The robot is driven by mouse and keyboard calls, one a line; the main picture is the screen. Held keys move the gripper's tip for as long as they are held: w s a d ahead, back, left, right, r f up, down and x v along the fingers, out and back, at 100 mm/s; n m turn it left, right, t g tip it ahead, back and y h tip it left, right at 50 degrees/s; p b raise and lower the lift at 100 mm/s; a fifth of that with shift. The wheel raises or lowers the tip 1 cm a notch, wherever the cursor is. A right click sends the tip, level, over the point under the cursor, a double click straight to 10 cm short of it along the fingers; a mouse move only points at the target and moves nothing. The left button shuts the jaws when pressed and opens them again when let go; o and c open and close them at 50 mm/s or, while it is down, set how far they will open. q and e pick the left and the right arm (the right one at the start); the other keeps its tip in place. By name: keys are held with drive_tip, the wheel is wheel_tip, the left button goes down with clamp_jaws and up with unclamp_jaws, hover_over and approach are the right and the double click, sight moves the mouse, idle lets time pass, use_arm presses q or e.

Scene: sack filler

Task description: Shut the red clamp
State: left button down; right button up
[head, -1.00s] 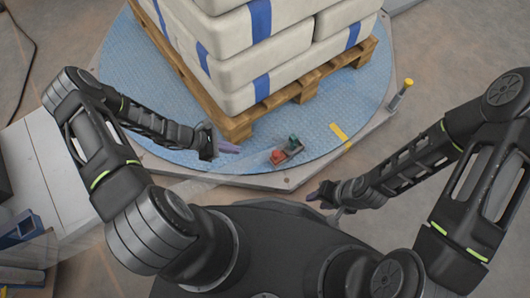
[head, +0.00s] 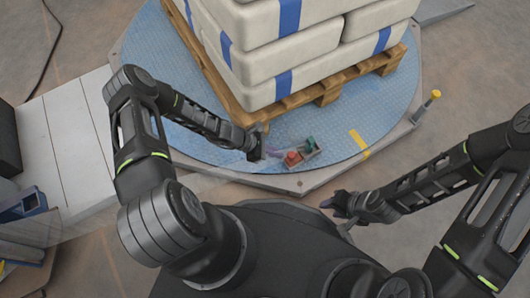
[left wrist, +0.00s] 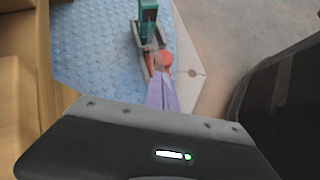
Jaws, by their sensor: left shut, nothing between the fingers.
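The red clamp (head: 292,158) sits in a small grey-brown holder (head: 315,155) near the front edge of the blue round plate. A teal clamp part (head: 310,143) stands beside it. My left gripper (head: 279,153) is shut and empty, its lavender fingertips right beside the red clamp on its left. In the left wrist view the shut fingers (left wrist: 161,80) reach up to the red clamp (left wrist: 166,59); whether they touch it I cannot tell. The teal part (left wrist: 148,22) stands upright behind. My right gripper (head: 334,204) is low at the right, its jaw opening unclear.
A wooden pallet (head: 258,116) with stacked white sacks (head: 300,55) stands on the blue plate (head: 215,155) behind the clamp. A yellow-topped post (head: 427,106) stands at the plate's right edge. The plate right of the holder is clear.

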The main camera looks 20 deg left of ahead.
use_arm(q)
drive_tip(key=shift+w+d, duration=0.2)
drive_tip(key=shift+d, duration=0.35)
drive_tip(key=w+d, duration=0.1)
drive_tip(key=w+d+b, duration=0.1)
drive_tip(key=shift+w+d+f, duration=0.15)
drive_tip(key=shift+w, duration=0.25)
drive_tip(key=shift+w+d, duration=0.2)
drive_tip(key=shift+w, duration=0.1)
drive_tip(key=shift+a, duration=0.1)
